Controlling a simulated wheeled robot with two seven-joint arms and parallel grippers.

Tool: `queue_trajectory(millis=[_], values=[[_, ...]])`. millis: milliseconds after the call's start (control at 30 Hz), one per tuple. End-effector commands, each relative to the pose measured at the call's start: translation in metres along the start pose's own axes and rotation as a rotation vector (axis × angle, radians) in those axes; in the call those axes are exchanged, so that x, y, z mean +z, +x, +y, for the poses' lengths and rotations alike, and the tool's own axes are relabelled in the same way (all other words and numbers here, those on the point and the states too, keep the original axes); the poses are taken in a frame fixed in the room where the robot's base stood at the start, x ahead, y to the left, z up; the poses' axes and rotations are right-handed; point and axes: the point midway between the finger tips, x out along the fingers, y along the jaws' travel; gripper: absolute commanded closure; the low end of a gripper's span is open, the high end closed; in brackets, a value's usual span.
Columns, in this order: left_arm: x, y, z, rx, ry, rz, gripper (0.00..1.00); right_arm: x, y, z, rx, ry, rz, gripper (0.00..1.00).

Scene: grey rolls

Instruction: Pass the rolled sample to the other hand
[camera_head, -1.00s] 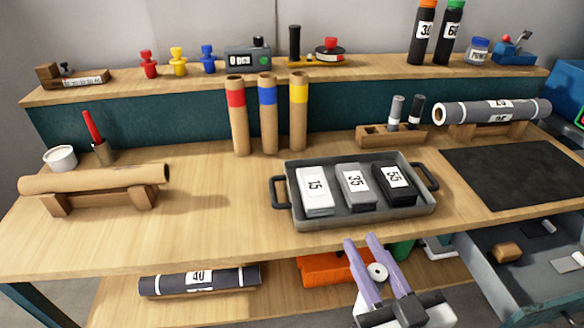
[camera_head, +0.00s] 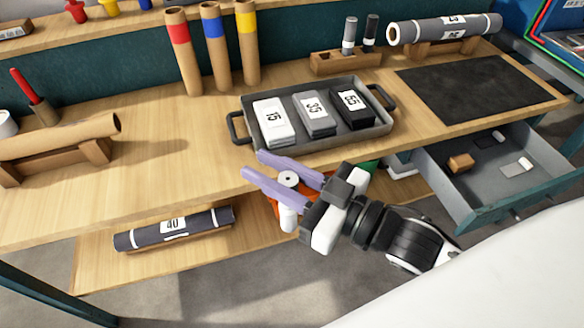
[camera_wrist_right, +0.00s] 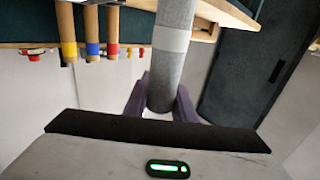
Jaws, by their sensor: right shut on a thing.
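My right gripper (camera_head: 256,167) has purple fingers pointing left and slightly up in the head view, just in front of the table edge below the tray. It is shut on a light grey roll (camera_head: 288,179), whose round end faces up toward the camera. Much of the roll's length is hidden in that view. In the right wrist view the roll (camera_wrist_right: 172,60) stands out long and grey with a paler band, between the fingers of the gripper (camera_wrist_right: 160,103). My left gripper is in neither view.
A grey tray (camera_head: 237,126) with several numbered blocks lies on the table close behind the gripper. A dark roll marked 40 (camera_head: 200,225) lies on the lower shelf. An open drawer (camera_head: 475,195) juts out at right. A brown roll (camera_head: 60,137) rests on a stand at left.

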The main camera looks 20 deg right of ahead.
Motion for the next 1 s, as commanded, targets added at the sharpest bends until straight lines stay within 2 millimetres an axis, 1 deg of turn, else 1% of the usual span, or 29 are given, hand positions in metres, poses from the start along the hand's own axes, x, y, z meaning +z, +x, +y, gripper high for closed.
queue_trajectory(millis=[33,100,400,1000], values=[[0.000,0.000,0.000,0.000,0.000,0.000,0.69,-0.003,0.007,-0.004,-0.043,-0.009,0.005,1.00],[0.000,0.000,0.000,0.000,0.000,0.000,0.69,-0.005,0.013,-0.009,-0.094,-0.009,0.003,1.00],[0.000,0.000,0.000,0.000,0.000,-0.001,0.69,-0.013,0.036,-0.029,-0.266,-0.006,0.005,1.00],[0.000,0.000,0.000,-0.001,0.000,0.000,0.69,-0.023,0.067,-0.055,-0.500,-0.001,0.007,1.00]])
